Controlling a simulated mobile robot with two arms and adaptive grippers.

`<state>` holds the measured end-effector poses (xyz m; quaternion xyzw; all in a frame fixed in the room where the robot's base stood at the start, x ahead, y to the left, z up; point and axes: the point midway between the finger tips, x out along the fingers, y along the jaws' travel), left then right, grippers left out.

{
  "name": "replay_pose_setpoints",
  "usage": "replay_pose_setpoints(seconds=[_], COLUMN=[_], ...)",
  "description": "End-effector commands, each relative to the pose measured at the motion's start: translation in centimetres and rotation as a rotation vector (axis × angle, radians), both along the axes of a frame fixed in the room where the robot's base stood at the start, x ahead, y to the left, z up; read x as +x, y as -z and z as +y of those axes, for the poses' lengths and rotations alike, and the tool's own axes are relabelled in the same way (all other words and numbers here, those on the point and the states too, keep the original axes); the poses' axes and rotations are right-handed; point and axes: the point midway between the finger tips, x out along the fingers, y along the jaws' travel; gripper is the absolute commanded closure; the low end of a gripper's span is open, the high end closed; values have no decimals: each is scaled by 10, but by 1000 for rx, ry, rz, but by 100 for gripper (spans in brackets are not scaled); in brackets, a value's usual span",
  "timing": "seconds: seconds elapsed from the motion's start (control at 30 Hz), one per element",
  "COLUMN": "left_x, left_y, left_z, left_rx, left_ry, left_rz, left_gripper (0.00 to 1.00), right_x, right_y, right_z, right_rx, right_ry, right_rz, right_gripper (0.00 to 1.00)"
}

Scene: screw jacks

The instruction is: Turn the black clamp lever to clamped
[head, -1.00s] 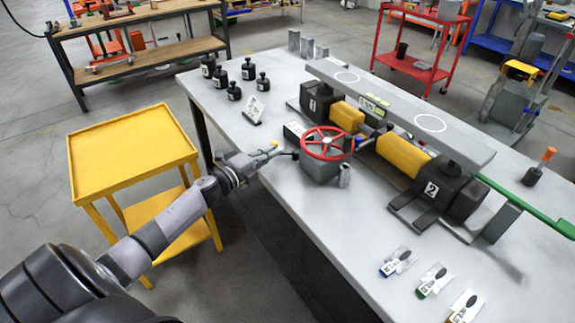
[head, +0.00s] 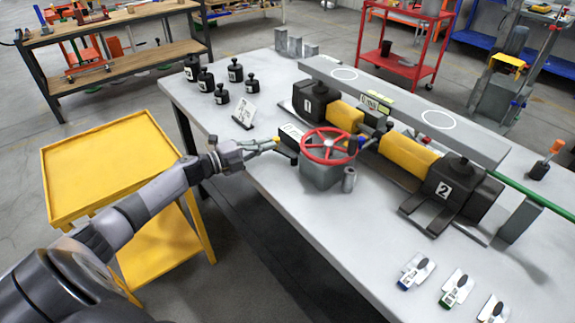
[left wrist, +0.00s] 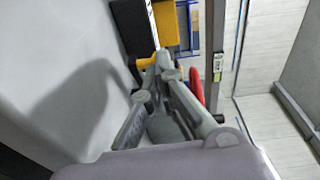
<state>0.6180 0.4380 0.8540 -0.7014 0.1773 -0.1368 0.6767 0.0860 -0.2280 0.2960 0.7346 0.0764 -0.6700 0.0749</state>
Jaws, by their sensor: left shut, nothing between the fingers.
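A grey gearbox (head: 322,174) with a red handwheel (head: 330,133) stands near the table's front edge. A small black lever (head: 292,160) sticks out at the gearbox's left side, partly hard to make out. My left gripper (head: 277,143) is shut and empty, just left of the gearbox and close to the lever; whether they touch I cannot tell. In the left wrist view my left gripper (left wrist: 163,58) has its fingertips together, with part of the red handwheel (left wrist: 196,86) behind them. The lever cannot be picked out there. My right gripper is out of view.
Several black weights (head: 206,82) and a small sign (head: 244,112) stand at the left. Tagged pieces (head: 416,270) lie front right. A yellow cart (head: 100,165) stands left of the table.

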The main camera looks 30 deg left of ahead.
Motion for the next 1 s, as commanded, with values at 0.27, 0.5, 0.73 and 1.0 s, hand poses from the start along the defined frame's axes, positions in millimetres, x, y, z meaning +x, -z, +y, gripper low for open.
replay_pose_setpoints(seconds=[0.27,0.5,0.73,1.0], left_x=[0,0,1,1], left_y=[-1,-1,-1,-1], left_z=[-1,-1,-1,-1], left_rx=[0,0,0,0], left_ry=[0,-1,-1,-1], left_rz=[-2,-2,-2,-2], left_gripper=[100,100,100,100], right_x=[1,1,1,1], right_y=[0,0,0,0], right_z=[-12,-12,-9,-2], right_rx=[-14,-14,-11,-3], right_ry=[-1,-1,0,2], right_rz=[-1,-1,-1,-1], right_gripper=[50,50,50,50])
